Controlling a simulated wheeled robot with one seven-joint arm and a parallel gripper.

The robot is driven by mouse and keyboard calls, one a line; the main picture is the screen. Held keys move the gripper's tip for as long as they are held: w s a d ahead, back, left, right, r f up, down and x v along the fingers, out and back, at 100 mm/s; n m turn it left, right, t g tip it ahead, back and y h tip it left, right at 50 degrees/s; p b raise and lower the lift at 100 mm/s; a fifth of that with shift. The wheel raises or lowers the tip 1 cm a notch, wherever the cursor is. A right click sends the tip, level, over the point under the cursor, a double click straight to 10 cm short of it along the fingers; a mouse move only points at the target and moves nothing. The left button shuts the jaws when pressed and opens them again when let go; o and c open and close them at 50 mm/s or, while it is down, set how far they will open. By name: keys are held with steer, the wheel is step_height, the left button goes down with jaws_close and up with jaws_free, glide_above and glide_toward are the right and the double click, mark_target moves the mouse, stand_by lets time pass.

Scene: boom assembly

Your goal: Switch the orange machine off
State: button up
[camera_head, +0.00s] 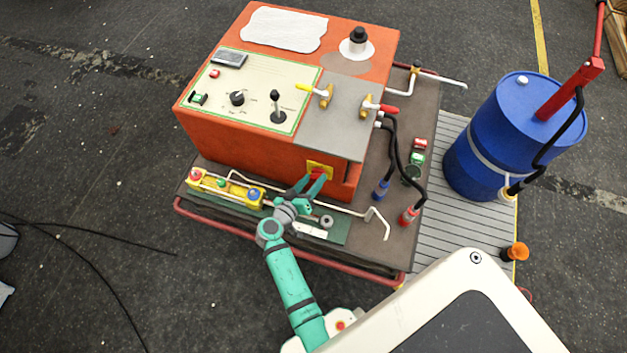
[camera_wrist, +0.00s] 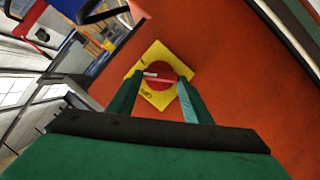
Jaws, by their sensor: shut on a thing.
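The orange machine (camera_head: 240,140) stands on a dark platform in the head view. Its front face carries a red rotary switch on a yellow plate (camera_head: 319,166), low and to the right. In the wrist view the red switch (camera_wrist: 160,79) sits in the middle of the yellow plate (camera_wrist: 157,51), and its handle lies roughly across the picture. My gripper (camera_head: 311,183) is at the switch, with its two green fingers on either side of the handle. In the wrist view my gripper (camera_wrist: 160,88) is shut on the switch handle. The fingertips partly cover the plate.
A yellow button box (camera_head: 226,188) and a bent white rod (camera_head: 345,207) lie on the platform in front of the machine. Black hoses (camera_head: 397,160) hang at its right. A blue barrel (camera_head: 505,135) stands further right. Dark floor at the left is mostly open.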

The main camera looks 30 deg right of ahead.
steer(key=n+h, duration=0.1)
steer(key=n, duration=0.2)
steer(key=n+g+h, duration=0.1)
steer(key=n, duration=0.1)
steer(key=shift+w+a+f+h, duration=0.2)
steer(key=shift+w+f+h, duration=0.1)
steer(key=shift+f, duration=0.1)
steer(key=shift+f+n+h, duration=0.2)
steer(key=shift+n+h, duration=0.3)
steer(key=shift+n, duration=0.7)
steer(key=shift+s+f+n+h, duration=0.1)
steer(key=shift+n+h, duration=0.4)
steer(key=shift+n, duration=0.3)
steer(key=o, duration=1.1)
steer(key=shift+c, duration=0.2)
steer(key=shift+a, duration=0.1)
steer(key=v, duration=1)
steer(key=shift+a, duration=0.3)
